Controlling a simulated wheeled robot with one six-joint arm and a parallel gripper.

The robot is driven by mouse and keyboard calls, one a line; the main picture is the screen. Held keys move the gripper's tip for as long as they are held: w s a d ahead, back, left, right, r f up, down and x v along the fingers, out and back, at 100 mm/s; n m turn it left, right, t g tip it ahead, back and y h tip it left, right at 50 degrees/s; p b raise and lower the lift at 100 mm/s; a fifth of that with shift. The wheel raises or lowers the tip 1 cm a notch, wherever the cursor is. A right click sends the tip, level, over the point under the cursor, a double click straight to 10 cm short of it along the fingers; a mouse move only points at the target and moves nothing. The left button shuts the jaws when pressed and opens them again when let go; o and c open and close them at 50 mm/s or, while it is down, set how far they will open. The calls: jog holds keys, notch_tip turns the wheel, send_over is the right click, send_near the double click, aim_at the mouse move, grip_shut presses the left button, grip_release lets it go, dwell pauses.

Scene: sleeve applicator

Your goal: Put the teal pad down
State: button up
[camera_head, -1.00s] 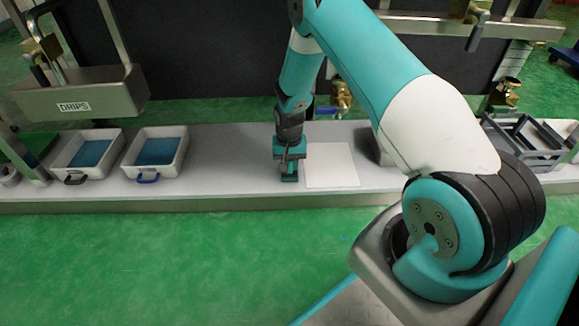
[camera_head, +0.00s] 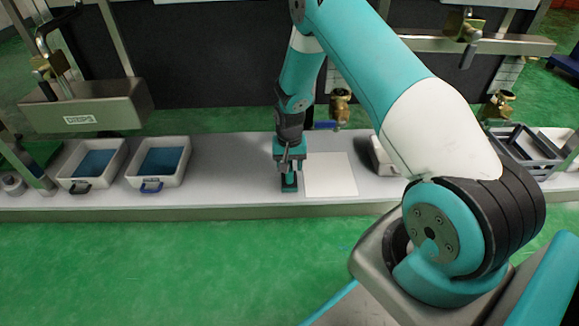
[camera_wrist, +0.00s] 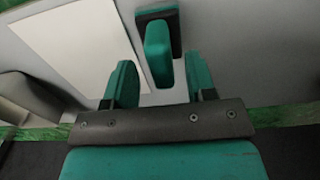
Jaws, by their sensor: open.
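The teal pad (camera_wrist: 159,52) has a raised teal grip over a dark base. It appears to stand on the grey bench beside the white sheet (camera_head: 331,175). In the head view the pad (camera_head: 289,186) is small, directly below my gripper (camera_head: 290,170). In the wrist view my gripper (camera_wrist: 161,80) is open. Its two teal fingers are apart, one on each side of the pad's grip, with gaps visible. The pad lies just beyond the fingertips in that view. Whether the fingers still overlap the grip in height, I cannot tell.
Two white trays with blue insides, one (camera_head: 128,171) nearer and one (camera_head: 65,172) further left, stand on the bench (camera_head: 225,170). A metal box marked DRIPS (camera_head: 90,116) hangs behind them. Grey frames (camera_head: 520,150) lie at the right. The bench left of my gripper is clear.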

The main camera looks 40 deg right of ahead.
notch_tip(320, 180, up, 8)
jog(key=p, duration=0.4)
